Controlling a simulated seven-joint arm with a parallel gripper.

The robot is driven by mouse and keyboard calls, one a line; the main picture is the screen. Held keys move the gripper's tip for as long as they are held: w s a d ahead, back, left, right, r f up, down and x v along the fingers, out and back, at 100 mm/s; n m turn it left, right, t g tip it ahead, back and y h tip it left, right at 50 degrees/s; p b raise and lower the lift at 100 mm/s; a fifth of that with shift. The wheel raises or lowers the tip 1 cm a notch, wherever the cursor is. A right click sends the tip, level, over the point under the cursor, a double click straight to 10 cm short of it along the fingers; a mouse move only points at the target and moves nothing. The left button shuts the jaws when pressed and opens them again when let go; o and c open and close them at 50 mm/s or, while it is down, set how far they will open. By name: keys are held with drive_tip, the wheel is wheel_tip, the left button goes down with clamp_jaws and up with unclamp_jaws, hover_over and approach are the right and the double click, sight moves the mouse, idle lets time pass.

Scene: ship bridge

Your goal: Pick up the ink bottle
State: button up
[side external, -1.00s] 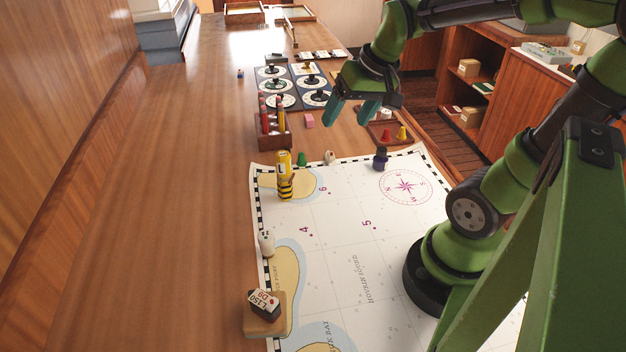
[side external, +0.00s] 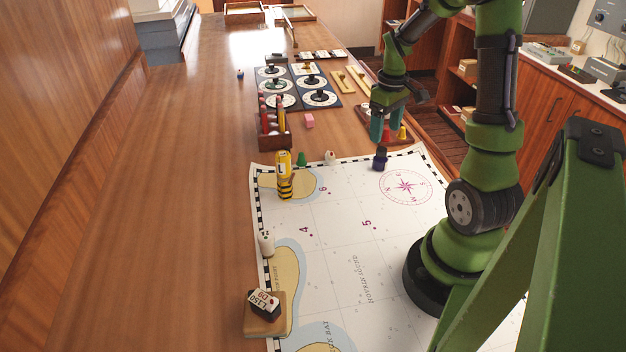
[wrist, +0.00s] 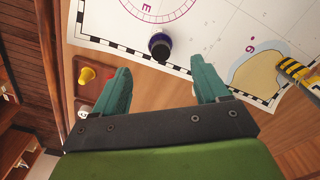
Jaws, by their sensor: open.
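The ink bottle (side external: 380,158) is small and dark blue-purple. It stands upright on the edge of the chart (side external: 340,220), left of the compass rose. In the wrist view the ink bottle (wrist: 159,46) shows from above, beyond and roughly between my fingertips. My gripper (side external: 383,131) is open and empty, pointing down just above and behind the bottle in the side view. Its teal fingers (wrist: 165,82) are spread apart in the wrist view, with a gap between them and the bottle.
A wooden tray (side external: 408,143) with red and yellow pieces sits close to my gripper. A yellow-and-black striped figure (side external: 285,178), a green piece (side external: 302,159) and a white piece (side external: 330,157) stand to the left.

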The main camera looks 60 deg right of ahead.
sight(382, 149)
wheel_tip(382, 149, down, 10)
drive_tip(key=shift+r, duration=0.25)
idle(0.3)
drive_tip(key=c, duration=1.2)
